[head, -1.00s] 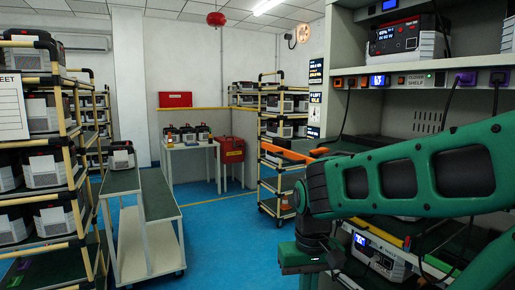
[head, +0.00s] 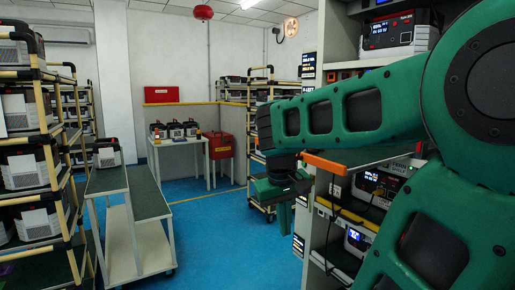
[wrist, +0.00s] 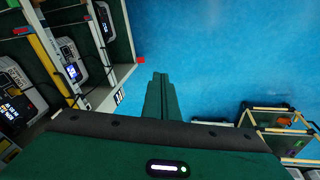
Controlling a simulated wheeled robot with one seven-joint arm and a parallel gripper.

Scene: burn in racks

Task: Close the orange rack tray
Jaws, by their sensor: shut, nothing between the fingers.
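The orange rack tray shows its orange front edge (head: 325,163) in the head view, with its dark green surface running back to the right; it sticks out from the rack at the right. My arm hides part of its upper side and the shelf above. My gripper (head: 284,222) points down, left of and lower than the orange edge, apart from it in the picture. In the wrist view my gripper (wrist: 158,78) has its fingers together with nothing between them, above blue floor. I cannot make out the orange tray in the wrist view.
Below the orange tray, a yellow-edged shelf (head: 345,213) holds power units, also seen in the wrist view (wrist: 75,65). A grey two-level cart (head: 145,190) and a loaded rack (head: 60,130) stand left. Blue floor (head: 215,240) is clear between.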

